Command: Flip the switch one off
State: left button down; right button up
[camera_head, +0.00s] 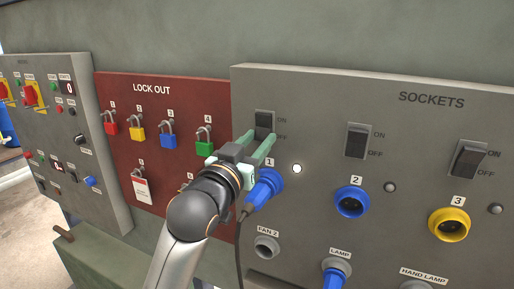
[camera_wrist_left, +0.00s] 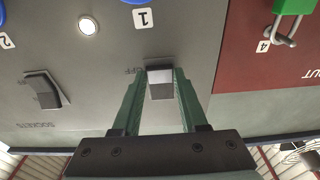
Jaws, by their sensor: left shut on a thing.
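Switch one (camera_head: 264,121) is a dark rocker on the grey SOCKETS panel (camera_head: 320,95), above the blue socket labelled 1, with ON marked above and OFF below. My left gripper (camera_head: 261,137) reaches it from below, its green fingers on either side of the rocker's lower part. In the left wrist view, upside down, the fingers (camera_wrist_left: 161,74) flank the switch (camera_wrist_left: 160,82) closely and are shut on it. The round lamp (camera_head: 297,168) beside socket 1 glows white. My right gripper is not in view.
Switch two (camera_head: 356,140) and switch three (camera_head: 468,159) are to the right, with unlit lamps below. A blue plug (camera_head: 264,188) with a hanging cable sits in socket 1, close to my wrist. The red LOCK OUT panel (camera_head: 150,105) with several padlocks is to the left.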

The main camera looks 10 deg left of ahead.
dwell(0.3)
pick_arm(q)
jog(key=shift+c, duration=2.2)
grip_release()
jog(key=shift+s, duration=0.1)
jog(key=b+v, duration=0.1)
jog(key=v, duration=1.1)
jog(key=shift+f+b, duration=0.2)
jog(key=shift+b, duration=0.15)
jog(key=shift+s, duration=0.15)
